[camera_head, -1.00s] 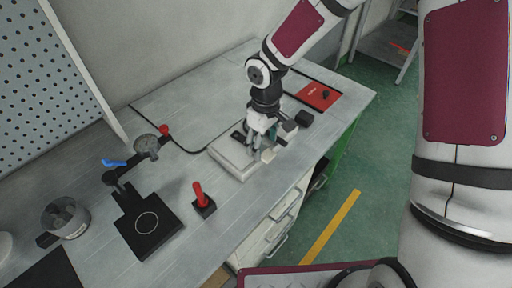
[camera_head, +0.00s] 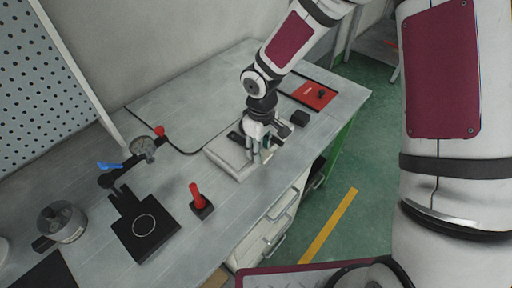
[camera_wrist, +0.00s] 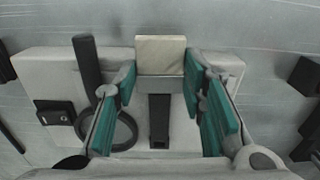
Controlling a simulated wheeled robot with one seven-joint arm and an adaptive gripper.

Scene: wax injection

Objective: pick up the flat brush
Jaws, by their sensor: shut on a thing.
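The flat brush shows in the wrist view, with a pale square bristle end (camera_wrist: 160,54), a grey metal band (camera_wrist: 159,84) and a dark handle (camera_wrist: 159,122). It lies between the teal-padded fingers of my gripper (camera_wrist: 160,76), which are shut on it around the metal band. In the head view my gripper (camera_head: 257,155) points down at the front right part of the pale tray (camera_head: 226,158). The brush is hard to make out there behind the fingers. I cannot tell whether the brush is clear of the tray.
A black ring with a straight handle (camera_wrist: 87,62) lies left of the brush. A small black block (camera_head: 300,118) and a red panel (camera_head: 313,94) are behind right. A red-handled tool (camera_head: 198,197) and a black plate (camera_head: 144,227) stand nearer.

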